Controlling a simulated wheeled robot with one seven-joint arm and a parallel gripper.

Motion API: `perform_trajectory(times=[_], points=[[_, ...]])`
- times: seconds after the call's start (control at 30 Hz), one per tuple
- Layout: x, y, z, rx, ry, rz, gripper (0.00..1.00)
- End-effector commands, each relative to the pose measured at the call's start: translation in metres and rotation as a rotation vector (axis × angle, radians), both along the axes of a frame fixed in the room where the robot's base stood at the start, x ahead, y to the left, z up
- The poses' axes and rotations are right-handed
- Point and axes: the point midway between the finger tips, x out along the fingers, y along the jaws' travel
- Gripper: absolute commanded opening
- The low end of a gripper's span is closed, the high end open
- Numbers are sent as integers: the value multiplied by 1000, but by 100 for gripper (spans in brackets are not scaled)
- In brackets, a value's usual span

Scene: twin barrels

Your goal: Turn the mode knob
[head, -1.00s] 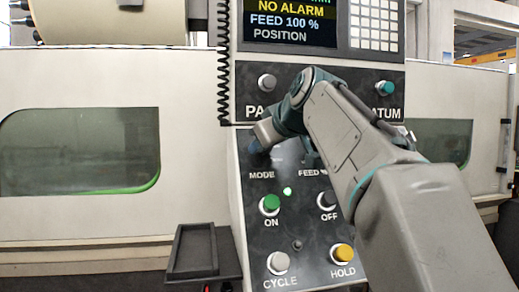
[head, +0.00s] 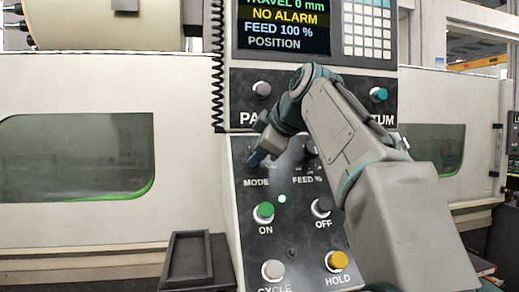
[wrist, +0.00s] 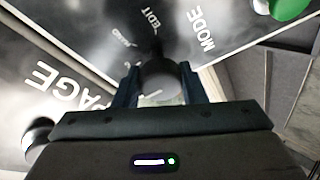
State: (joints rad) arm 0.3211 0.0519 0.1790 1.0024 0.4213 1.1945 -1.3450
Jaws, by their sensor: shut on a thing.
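The mode knob (wrist: 160,82) is a dark round knob with a lighter grey face in the wrist view. It sits on the dark panel by the white MODE label. My gripper (wrist: 160,76) has one dark blue finger on each side of the knob and is shut on it. In the head view my gripper (head: 257,159) is at the panel just above the MODE label (head: 256,183). There my fingers hide most of the knob, and its pointer direction cannot be made out.
The feed knob (head: 311,147) is right of my gripper, partly behind my arm. Below are a green ON button (head: 264,212), a dark OFF button (head: 321,207) and a yellow HOLD button (head: 337,261). A dark tray (head: 188,258) stands at lower left.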

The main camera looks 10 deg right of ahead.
Motion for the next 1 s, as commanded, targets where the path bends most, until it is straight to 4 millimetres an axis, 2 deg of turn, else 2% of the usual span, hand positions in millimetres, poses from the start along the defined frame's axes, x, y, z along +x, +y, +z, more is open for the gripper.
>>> perform_trajectory(times=[0.43, 0.47, 0.5, 0.53, 0.83, 1.0], points=[[0, 1, -1, -9, 3, 9, 15], [0, 1, -1, -9, 3, 9, 43], [0, 1, -1, -9, 3, 9, 54], [0, 0, -1, -9, 3, 9, 58], [-1, 0, 0, -8, 0, 6, 58], [-15, -6, 11, -10, -2, 5, 58]])
